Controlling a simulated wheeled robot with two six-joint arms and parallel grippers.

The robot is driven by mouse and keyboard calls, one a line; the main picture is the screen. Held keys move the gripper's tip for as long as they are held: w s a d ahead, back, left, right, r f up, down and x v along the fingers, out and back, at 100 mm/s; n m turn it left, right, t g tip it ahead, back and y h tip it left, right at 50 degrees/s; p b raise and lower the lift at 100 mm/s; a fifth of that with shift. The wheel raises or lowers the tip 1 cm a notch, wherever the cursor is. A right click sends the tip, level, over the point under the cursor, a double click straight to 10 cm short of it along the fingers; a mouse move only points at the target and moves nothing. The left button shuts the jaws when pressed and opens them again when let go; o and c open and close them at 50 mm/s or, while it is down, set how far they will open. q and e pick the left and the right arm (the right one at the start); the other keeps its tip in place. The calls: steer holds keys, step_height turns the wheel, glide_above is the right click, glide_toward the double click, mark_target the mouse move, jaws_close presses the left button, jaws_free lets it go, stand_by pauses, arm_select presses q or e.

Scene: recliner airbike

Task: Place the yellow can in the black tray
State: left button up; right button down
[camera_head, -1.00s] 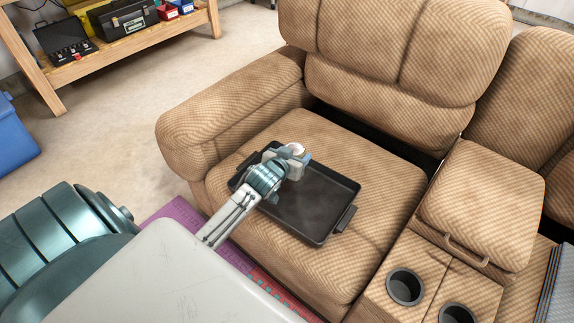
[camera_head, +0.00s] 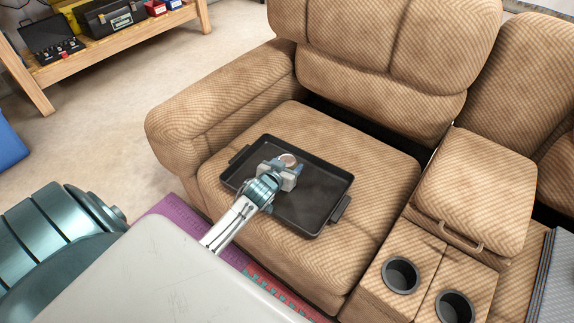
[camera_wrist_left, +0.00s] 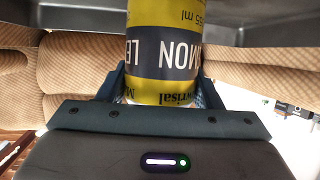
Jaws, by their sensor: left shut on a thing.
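The black tray (camera_head: 318,205) lies on the left seat of the brown recliner sofa. My left gripper (camera_head: 284,170) is over the left part of the tray and is shut on the yellow can. In the head view only the can's round pale top (camera_head: 288,160) shows between the fingers. In the left wrist view the yellow can (camera_wrist_left: 165,45) has a dark band with lettering and sits between the fingers. A dark tray edge (camera_wrist_left: 60,14) shows beyond it. I cannot tell whether the can touches the tray floor. My right gripper is not in view.
The sofa armrest (camera_head: 220,100) rises left of the tray and the backrest (camera_head: 385,40) behind it. A console with two cup holders (camera_head: 401,275) is at the right. The tray's right part is bare. A wooden bench (camera_head: 120,55) with toolboxes stands far left.

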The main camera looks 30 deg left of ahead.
arm_select(q)
steer(key=o, duration=1.2)
steer(key=shift+s+r, duration=0.2)
steer(key=s+d+r+m+g, duration=0.1)
steer(key=s+d+g, duration=0.2)
steer(key=s, duration=0.7)
steer(key=s+d+r+m+g+h+p, duration=0.1)
steer(key=s+d+g, duration=0.2)
steer(key=s, duration=0.7)
steer(key=s+d+r+g, duration=0.2)
steer(key=s+d+g, duration=0.1)
steer(key=s, duration=0.8)
steer(key=shift+s+d+m+h, duration=0.1)
steer(key=shift+d+m+h, duration=0.3)
steer(key=shift+d, duration=0.1)
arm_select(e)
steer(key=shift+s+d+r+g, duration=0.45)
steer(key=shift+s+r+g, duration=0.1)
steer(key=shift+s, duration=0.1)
